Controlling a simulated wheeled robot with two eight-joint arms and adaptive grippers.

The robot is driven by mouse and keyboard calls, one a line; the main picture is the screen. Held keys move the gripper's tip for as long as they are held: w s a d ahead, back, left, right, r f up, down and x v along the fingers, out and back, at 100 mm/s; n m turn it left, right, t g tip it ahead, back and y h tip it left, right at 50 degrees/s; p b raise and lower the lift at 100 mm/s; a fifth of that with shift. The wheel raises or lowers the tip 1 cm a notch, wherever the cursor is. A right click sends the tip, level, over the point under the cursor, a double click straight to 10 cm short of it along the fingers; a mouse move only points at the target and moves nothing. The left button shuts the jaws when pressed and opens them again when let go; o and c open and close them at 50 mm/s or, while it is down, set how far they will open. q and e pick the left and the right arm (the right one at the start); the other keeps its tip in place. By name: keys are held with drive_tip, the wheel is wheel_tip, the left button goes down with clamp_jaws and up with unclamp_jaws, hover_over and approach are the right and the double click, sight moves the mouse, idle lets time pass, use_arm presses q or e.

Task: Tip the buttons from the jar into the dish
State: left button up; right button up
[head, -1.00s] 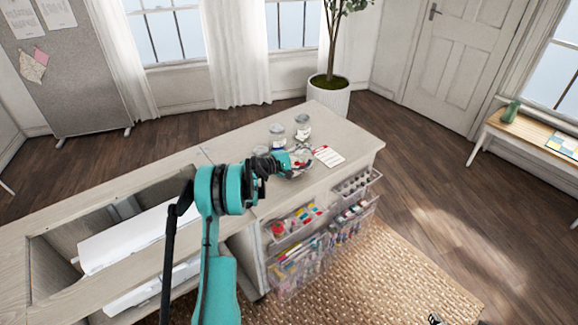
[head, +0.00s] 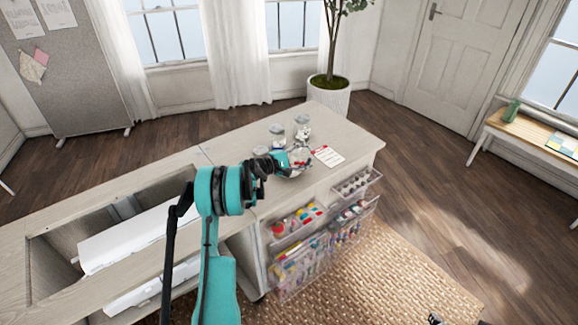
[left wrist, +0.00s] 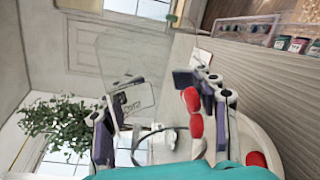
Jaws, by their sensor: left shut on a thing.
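My left gripper (head: 286,163) is over the right part of the cabinet top and shut on a clear glass jar (head: 300,156). In the left wrist view, the jar (left wrist: 118,62) with its printed label lies tilted between the fingers (left wrist: 160,118). My right gripper is not clearly seen.
Two more glass jars (head: 277,130) (head: 303,122) stand behind the dish. A white and red card (head: 328,155) lies to its right. Clear bins (head: 300,222) of sewing supplies hang on the cabinet front. The cabinet top's back right is free.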

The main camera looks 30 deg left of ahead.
use_arm(q)
drive_tip(key=shift+a+r+n+t+h, duration=0.3)
drive_tip(key=shift+a+r+n+t, duration=0.25)
drive_tip(key=shift+n, duration=0.65)
idle(1.0)
